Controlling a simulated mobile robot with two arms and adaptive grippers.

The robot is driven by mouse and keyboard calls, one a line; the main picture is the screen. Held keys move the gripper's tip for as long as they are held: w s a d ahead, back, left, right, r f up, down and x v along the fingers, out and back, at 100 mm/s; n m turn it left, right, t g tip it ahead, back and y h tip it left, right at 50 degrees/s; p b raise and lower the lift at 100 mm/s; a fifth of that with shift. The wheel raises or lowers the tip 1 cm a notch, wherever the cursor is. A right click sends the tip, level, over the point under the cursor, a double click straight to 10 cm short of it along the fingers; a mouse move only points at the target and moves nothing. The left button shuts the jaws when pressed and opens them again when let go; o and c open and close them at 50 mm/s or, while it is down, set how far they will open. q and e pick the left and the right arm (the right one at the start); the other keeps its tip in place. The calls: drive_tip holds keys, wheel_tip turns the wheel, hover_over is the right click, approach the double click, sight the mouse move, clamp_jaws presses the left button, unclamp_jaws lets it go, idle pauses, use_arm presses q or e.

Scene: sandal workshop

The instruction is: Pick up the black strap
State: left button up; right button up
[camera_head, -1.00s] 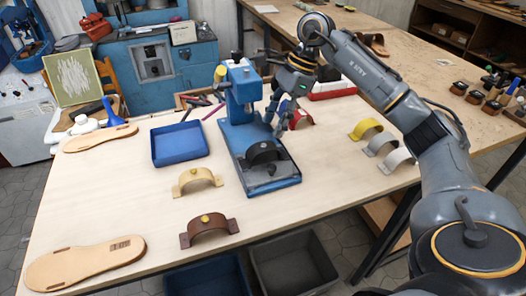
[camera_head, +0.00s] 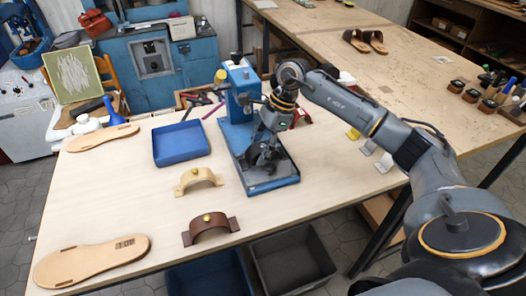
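The black strap (camera_head: 275,155) sits on the dark base plate of the blue press (camera_head: 238,105), in the middle of the table. My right gripper (camera_head: 262,153) reaches down over the strap from above and hides much of it. Its dark fingers are right at the strap, against a dark background, so I cannot tell whether they are closed on it. The strap appears to be still on the press base. My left gripper is not in view.
A blue tray (camera_head: 181,144) lies left of the press. A cream strap (camera_head: 198,178) and a brown strap (camera_head: 210,229) stand in front of it. Yellow, grey and white straps are partly hidden behind my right arm. Tan soles (camera_head: 92,260) lie at the left.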

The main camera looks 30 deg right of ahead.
drive_tip(key=c, duration=0.6)
drive_tip(key=shift+r, duration=0.1)
drive_tip(key=shift+c, duration=0.3)
